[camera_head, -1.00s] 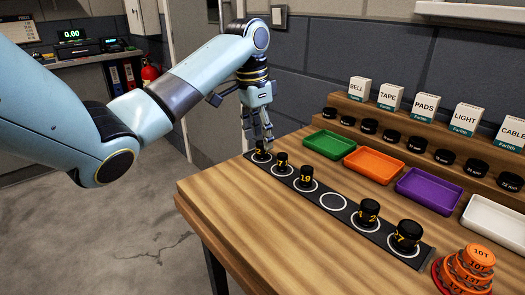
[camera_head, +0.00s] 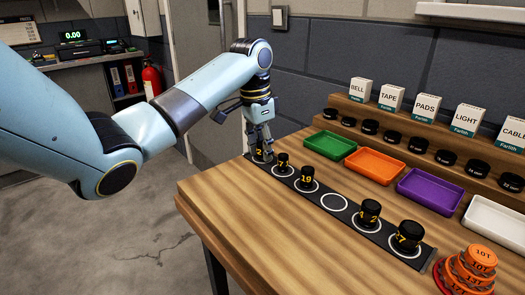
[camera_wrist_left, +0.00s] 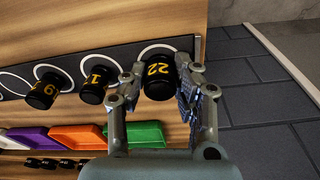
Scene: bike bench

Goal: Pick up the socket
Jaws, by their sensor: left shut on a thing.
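The socket is a black cylinder with a yellow 22 (camera_wrist_left: 159,77), standing at the near-wall end of the black strip (camera_head: 312,191). My left gripper (camera_head: 262,151) has its fingers down around this socket (camera_head: 258,155). In the left wrist view, its two fingers (camera_wrist_left: 160,84) are closed on either side of the socket. The socket appears upright in its white ring; I cannot tell any gap beneath it. My right gripper is not in view.
Other numbered sockets stand on the strip, including one marked 19 (camera_head: 307,180), and one ring (camera_head: 334,202) is empty. Green (camera_head: 330,144), orange (camera_head: 373,166), purple (camera_head: 430,191) and white (camera_head: 495,217) trays lie behind. Orange discs (camera_head: 470,268) are stacked at the right.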

